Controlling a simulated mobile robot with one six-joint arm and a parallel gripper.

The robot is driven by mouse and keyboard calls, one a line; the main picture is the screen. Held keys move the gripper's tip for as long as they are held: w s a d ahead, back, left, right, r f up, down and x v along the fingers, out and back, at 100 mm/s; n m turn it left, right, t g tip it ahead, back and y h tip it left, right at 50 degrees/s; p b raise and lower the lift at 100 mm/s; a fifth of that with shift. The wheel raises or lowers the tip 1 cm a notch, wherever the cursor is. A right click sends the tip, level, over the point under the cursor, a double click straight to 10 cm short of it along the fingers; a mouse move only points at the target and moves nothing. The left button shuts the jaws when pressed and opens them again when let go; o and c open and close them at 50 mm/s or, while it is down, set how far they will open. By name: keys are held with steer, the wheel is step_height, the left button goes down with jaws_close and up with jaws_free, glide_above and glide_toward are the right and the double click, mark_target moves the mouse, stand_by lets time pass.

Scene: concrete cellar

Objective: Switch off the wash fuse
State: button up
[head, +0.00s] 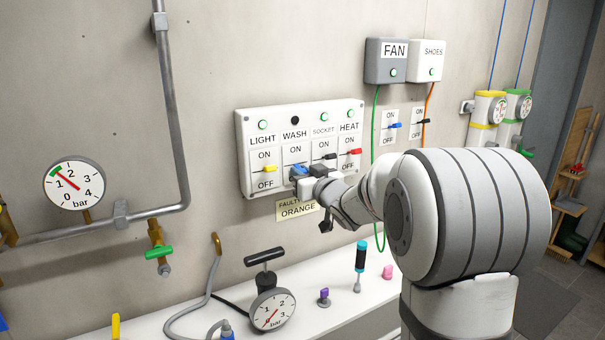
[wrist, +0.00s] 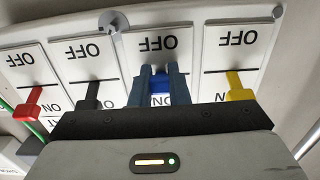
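The white fuse panel (head: 243,142) is on the wall, with LIGHT, WASH, SOCKET and HEAT switches. The blue wash lever (wrist: 160,88) is between the two fingers of my gripper (wrist: 161,82), which touch it on both sides. In the head view my gripper (head: 299,172) hides most of this lever. The wash lamp (head: 295,120) is dark; the other three lamps are green. The wrist view is upside down, with OFF above and ON below. Exactly where the wash lever stands is hard to tell behind the fingers.
The yellow light lever (wrist: 240,88), black socket lever (wrist: 91,95) and red heat lever (wrist: 33,102) flank the wash switch. A FAULTY: ORANGE label (head: 298,208) is below the panel. FAN (head: 385,62) and SHOES (head: 427,62) boxes are to the right. A white ledge (head: 190,318) holds a gauge.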

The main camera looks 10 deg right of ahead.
jaws_close()
steer(key=shift+f+b, duration=0.15)
steer(key=shift+b, duration=0.25)
steer(key=b, duration=0.3)
steer(key=shift+f+t, duration=0.3)
steer(key=shift+f, duration=0.05)
steer(key=shift+w+t+b, duration=0.1)
steer(key=shift+t+b, duration=0.2)
steer(key=shift+b, duration=1.25)
steer(key=shift+r, duration=0.25)
steer(key=shift+o, duration=2.4)
jaws_free()
